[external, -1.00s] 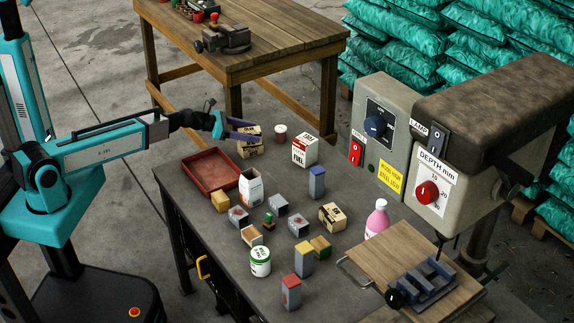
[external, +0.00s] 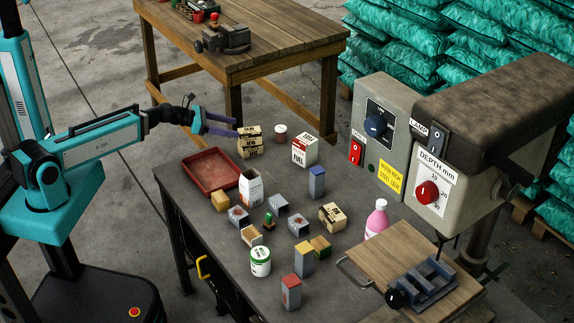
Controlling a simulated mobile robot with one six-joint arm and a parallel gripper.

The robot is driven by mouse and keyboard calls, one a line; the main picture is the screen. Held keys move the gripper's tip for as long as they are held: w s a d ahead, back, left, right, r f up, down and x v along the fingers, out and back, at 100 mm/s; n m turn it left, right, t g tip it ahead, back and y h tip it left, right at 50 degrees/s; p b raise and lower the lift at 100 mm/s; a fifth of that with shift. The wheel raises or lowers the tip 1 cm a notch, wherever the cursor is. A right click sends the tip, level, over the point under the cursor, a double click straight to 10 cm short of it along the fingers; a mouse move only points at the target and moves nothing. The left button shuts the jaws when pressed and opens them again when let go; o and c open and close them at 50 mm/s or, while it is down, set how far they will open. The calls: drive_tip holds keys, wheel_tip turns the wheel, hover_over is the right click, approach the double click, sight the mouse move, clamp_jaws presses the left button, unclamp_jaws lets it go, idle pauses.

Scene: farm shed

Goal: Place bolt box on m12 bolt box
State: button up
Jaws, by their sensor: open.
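Two cardboard bolt boxes stand at the far left corner of the grey bench, one stacked on the other. The upper box (external: 249,132) rests on the lower box (external: 250,150), roughly lined up with it. Their printing is too small to read for certain. Another similar cardboard box (external: 332,217) sits alone right of the bench's middle. My gripper (external: 236,128) is open and empty, its purple fingers just left of the stack, near the upper box. I cannot tell whether a fingertip touches it.
A red tray (external: 186,168) lies in front of the stack. A small round tin (external: 281,134) and a white fuel can (external: 305,150) stand to its right. Several blocks, a white carton (external: 251,187) and a green-white tin (external: 260,262) crowd the middle. A drill press (external: 470,140) bounds the right.

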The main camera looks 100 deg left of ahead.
drive_tip(key=shift+s+d+r+p, duration=0.2)
drive_tip(key=shift+s+r+p, duration=0.3)
drive_tip(key=shift+p, duration=0.35)
drive_tip(key=p, duration=0.3)
drive_tip(key=shift+s+d+r+p, duration=0.1)
drive_tip(key=shift+s+p, duration=0.2)
drive_tip(key=shift+s, duration=0.1)
drive_tip(key=p, duration=0.2)
drive_tip(key=s+p, duration=0.1)
drive_tip(key=p, duration=0.2)
drive_tip(key=shift+s+d+r, duration=0.1)
drive_tip(key=shift+d+r, duration=0.15)
drive_tip(key=shift+d, duration=0.05)
drive_tip(key=shift+s+d+p, duration=0.1)
drive_tip(key=shift+s+p, duration=0.1)
drive_tip(key=shift+p, duration=0.45)
